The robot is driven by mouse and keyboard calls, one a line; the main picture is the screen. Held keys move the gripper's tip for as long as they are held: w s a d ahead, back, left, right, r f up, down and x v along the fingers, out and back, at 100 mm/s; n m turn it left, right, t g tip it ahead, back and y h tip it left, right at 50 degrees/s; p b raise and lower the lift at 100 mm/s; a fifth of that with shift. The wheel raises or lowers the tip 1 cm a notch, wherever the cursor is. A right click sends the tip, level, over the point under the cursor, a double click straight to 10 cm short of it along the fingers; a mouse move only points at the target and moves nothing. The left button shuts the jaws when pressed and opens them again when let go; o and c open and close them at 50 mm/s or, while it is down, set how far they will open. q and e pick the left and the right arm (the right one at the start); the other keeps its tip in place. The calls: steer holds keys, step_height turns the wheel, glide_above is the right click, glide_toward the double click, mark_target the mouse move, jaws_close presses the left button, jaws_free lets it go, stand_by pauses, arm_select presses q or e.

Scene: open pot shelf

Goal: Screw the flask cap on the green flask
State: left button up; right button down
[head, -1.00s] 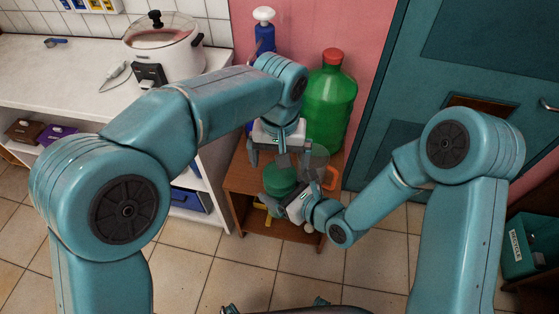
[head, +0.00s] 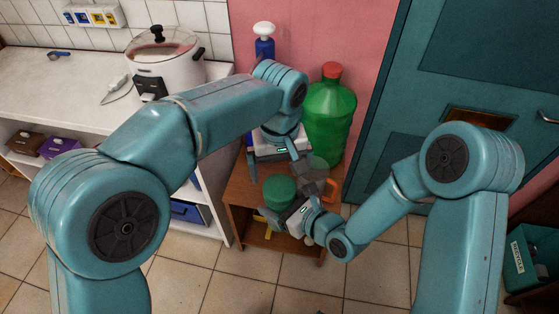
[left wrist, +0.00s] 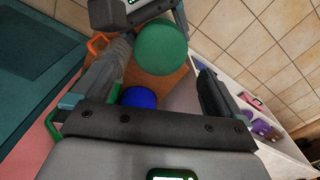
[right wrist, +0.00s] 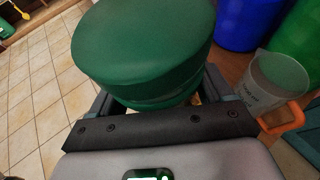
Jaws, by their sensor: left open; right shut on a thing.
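A dark green round flask (right wrist: 160,101) is in my right gripper (head: 297,212). Its wide green top, which looks like the flask cap (right wrist: 145,40), sits over a slightly narrower part. In the right wrist view the fingers lie on either side of that narrower part. How tightly the cap sits cannot be told. The green top also shows in the head view (head: 278,191) and the left wrist view (left wrist: 162,47). My left gripper (head: 277,163) is open and empty, pointing down near the green top. Its fingers show apart in the left wrist view.
A low brown shelf (head: 240,190) stands below the grippers. On it are a large green bottle (head: 328,118) with a red cap, a blue bottle (right wrist: 238,20) and a grey cup with an orange handle (right wrist: 285,118). A white counter (head: 70,90) holds a pot (head: 165,70).

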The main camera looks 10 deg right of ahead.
mark_target(280, 186)
arm_select(q)
step_height(280, 186, down, 6)
stand_by(0.4)
steer(key=c, duration=1.1)
steer(key=shift+o, duration=0.2)
steer(key=m, duration=0.3)
steer(key=o, duration=1.1)
steer(key=shift+c, duration=0.2)
